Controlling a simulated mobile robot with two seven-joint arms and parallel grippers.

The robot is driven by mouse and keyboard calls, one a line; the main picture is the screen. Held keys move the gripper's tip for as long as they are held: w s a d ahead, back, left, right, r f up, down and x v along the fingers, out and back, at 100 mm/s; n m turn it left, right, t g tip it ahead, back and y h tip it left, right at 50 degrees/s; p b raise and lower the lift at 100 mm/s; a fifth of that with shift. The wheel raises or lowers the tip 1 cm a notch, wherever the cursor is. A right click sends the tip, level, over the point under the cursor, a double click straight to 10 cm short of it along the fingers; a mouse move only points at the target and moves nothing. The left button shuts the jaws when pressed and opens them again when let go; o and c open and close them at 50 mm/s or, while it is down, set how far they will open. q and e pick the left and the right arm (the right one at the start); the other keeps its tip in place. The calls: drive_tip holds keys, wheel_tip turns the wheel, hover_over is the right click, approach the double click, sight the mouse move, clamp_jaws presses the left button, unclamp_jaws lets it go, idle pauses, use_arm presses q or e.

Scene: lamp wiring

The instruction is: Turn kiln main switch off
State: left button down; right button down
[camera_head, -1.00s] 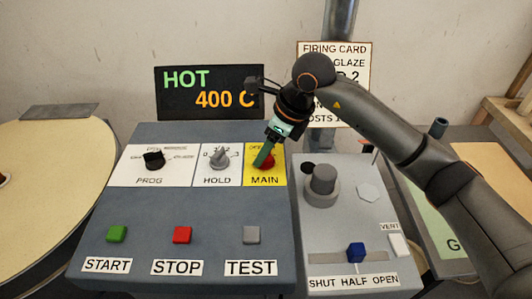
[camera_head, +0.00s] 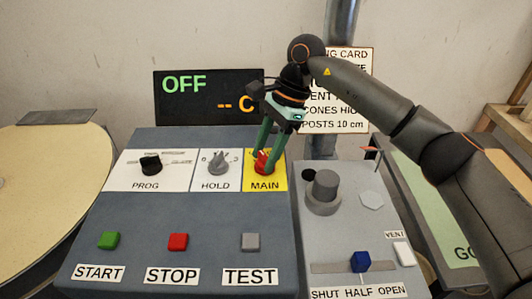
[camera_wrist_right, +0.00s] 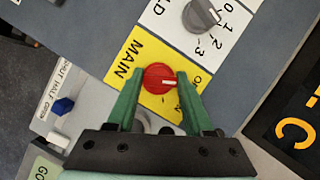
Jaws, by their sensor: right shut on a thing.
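The red MAIN switch knob (camera_head: 263,162) sits on a yellow plate (camera_head: 279,180) at the right of the blue-grey control panel. It also shows in the right wrist view (camera_wrist_right: 159,79), with a white pointer mark toward partly hidden lettering. My right gripper (camera_head: 267,158) is shut on the red knob, with its green fingers (camera_wrist_right: 156,92) on either side of it. The display (camera_head: 208,98) behind the panel reads OFF and "-- C". My left gripper is not in view.
Left of MAIN are the grey HOLD knob (camera_head: 217,163) and black PROG knob (camera_head: 150,164). START (camera_head: 108,240), STOP (camera_head: 178,241) and TEST (camera_head: 251,241) buttons lie in front. A grey unit with a blue slider (camera_head: 360,261) stands right.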

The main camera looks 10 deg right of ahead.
drive_tip(key=shift+w+r+n+g, duration=0.1)
drive_tip(key=shift+n+g, duration=0.5)
drive_tip(key=shift+n, duration=1)
drive_tip(key=shift+h, duration=0.3)
drive_tip(key=shift+c, duration=1.5)
unclamp_jaws()
